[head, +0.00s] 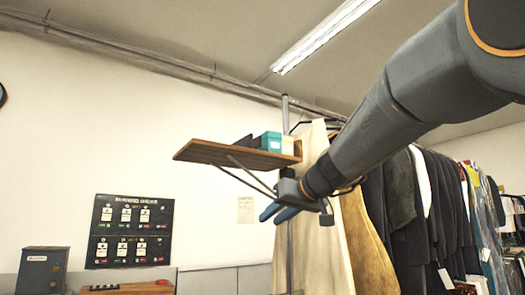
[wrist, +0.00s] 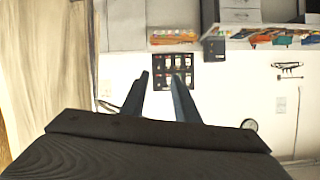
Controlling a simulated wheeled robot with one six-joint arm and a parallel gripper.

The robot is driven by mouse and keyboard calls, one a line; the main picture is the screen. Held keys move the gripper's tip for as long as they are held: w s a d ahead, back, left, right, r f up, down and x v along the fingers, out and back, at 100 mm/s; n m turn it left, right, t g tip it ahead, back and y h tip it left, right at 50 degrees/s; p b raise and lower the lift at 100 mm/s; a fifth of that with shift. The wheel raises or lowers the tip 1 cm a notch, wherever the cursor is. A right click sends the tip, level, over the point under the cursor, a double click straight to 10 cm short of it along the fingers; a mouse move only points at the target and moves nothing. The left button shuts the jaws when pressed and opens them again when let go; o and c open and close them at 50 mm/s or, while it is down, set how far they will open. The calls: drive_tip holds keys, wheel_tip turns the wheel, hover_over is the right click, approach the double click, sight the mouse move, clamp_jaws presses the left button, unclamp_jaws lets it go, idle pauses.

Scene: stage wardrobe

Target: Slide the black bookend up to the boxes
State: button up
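A wooden wall shelf (head: 215,154) on a thin bracket shows in the head view. The black bookend (head: 243,141) stands on it, low and dark, left of the boxes. The boxes are a teal box (head: 270,141) and a cream box (head: 288,146) at the shelf's right end. From this low angle I cannot tell whether the bookend touches the teal box. My gripper (head: 274,215) is below the shelf's right end, with its blue fingers pointing down-left. In the wrist view my gripper (wrist: 160,82) has its two fingers apart with nothing between them. Shelf, bookend and boxes are not in that view.
Hanging garments (head: 400,200) fill the right, and a pale cloth (head: 318,220) hangs right behind my gripper. A vertical pole (head: 285,110) stands behind the shelf. A dark board (head: 130,232) is on the wall. The space left of the shelf is free.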

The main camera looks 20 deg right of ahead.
sight(261, 140)
wheel_tip(261, 140, up, 23)
drive_tip(key=s+n+t+y+p, duration=0.1)
drive_tip(key=s+n+t+p, duration=0.1)
drive_tip(key=s+t, duration=0.15)
drive_tip(key=shift+t, duration=0.35)
drive_tip(key=p+x, duration=0.1)
drive_tip(key=x, duration=0.1)
drive_tip(key=p+x, duration=0.1)
drive_tip(key=x, duration=0.2)
drive_tip(key=p+x, duration=0.2)
drive_tip(key=x, duration=0.1)
drive_tip(key=shift+w+r, duration=0.25)
drive_tip(key=shift+d, duration=0.1)
clamp_jaws()
